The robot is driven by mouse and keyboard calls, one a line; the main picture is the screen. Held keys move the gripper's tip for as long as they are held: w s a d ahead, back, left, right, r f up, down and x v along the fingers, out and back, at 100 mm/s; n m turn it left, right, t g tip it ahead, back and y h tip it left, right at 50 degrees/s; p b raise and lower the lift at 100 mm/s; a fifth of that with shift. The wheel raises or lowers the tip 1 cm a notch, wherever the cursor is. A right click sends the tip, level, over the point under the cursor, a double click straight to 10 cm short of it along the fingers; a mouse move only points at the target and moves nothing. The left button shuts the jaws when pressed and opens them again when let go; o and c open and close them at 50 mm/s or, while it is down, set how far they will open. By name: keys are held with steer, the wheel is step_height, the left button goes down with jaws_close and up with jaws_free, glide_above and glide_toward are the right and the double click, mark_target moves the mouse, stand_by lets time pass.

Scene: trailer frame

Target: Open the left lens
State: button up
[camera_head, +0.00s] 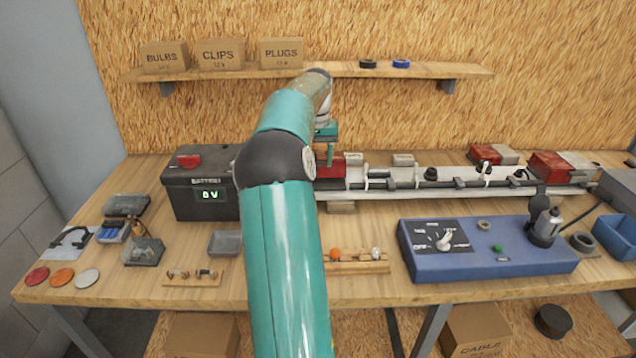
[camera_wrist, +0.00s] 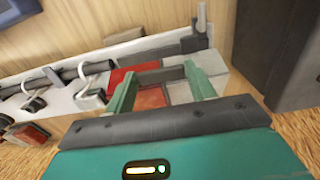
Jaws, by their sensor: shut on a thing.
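The left lens (camera_head: 327,167) is a red and pale-grey block at the left end of the long light bar (camera_head: 403,178). My arm hides part of it in the head view. In the wrist view the red and pale sections of the left lens (camera_wrist: 152,97) lie between and around my fingers. My gripper (camera_head: 327,160) reaches down onto the lens from above. In the wrist view my gripper (camera_wrist: 160,76) has its two green fingers apart, one on each side of the lens, shut on it. Whether the lens has lifted at all I cannot tell.
A black battery box (camera_head: 198,193) reading 0 V stands left of the bar. Another red and grey lens (camera_head: 555,166) is at the bar's right end. A blue tester (camera_head: 485,247) stands in front right. A shelf with boxes (camera_head: 220,53) is above. Small trays lie front left.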

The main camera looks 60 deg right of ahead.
steer(key=shift+r, duration=0.15)
steer(key=shift+w+d+r, duration=0.35)
steer(key=shift+d+r, duration=0.3)
steer(key=shift+r, duration=0.2)
steer(key=shift+w+d+r, duration=0.3)
steer(key=shift+d+r, duration=0.3)
steer(key=shift+r, duration=0.2)
steer(key=o, duration=0.7)
steer(key=shift+o, duration=0.2)
step_height(320, 180, up, 5)
